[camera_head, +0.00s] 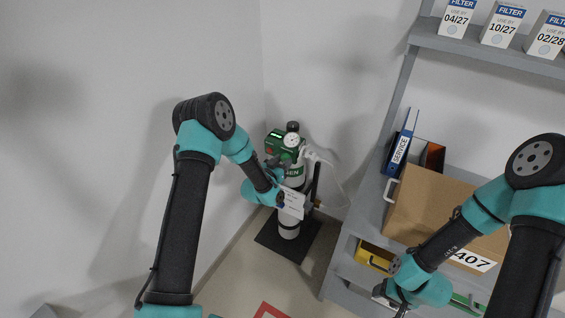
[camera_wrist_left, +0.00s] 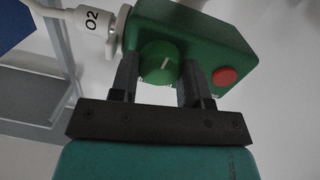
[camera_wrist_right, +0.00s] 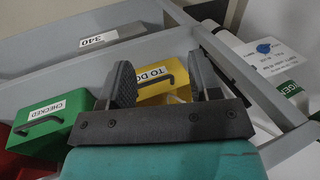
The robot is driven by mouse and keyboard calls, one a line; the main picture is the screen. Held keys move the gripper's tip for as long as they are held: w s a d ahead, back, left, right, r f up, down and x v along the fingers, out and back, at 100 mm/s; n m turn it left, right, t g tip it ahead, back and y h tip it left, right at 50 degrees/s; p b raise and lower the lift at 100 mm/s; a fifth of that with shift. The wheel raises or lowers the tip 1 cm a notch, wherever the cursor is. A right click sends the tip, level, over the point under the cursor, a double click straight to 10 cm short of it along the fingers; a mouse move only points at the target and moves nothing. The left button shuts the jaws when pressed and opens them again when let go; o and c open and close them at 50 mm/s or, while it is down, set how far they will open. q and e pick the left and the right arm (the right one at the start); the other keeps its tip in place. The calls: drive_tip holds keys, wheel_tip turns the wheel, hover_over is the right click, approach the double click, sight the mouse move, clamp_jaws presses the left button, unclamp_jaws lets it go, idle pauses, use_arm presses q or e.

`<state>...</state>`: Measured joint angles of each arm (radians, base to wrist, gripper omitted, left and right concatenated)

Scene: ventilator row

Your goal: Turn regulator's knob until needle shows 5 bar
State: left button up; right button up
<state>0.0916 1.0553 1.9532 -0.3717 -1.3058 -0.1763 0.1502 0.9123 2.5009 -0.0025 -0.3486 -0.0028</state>
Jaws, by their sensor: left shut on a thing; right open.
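The green regulator (camera_head: 284,150) sits on top of a white and green cylinder (camera_head: 289,222) in the corner. Its round gauge (camera_head: 291,140) faces up, but the needle is too small to read. In the left wrist view, the round green knob (camera_wrist_left: 160,62) with a pale mark is between the fingers of my left gripper (camera_wrist_left: 160,78), which is shut on it. The left gripper (camera_head: 280,167) is small and partly hidden in the head view. My right gripper (camera_wrist_right: 163,82) is open and empty, above the drawers; its arm is at the right in the head view.
A red button (camera_wrist_left: 224,77) is on the regulator near my left fingers. A white O2 hose fitting (camera_wrist_left: 92,22) is on its other side. At the right, a shelf holds a cardboard box (camera_head: 425,208) and a blue binder (camera_head: 403,145). Yellow (camera_wrist_right: 160,88) and green (camera_wrist_right: 55,122) drawers lie below my right gripper.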

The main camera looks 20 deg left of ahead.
use_arm(q)
drive_tip(key=m, duration=0.5)
drive_tip(key=shift+m, duration=0.3)
idle(0.4)
drive_tip(key=o, duration=0.9)
drive_tip(key=v, duration=1.7)
drive_tip(key=shift+s+d+r, duration=0.15)
drive_tip(key=shift+s+r, duration=0.15)
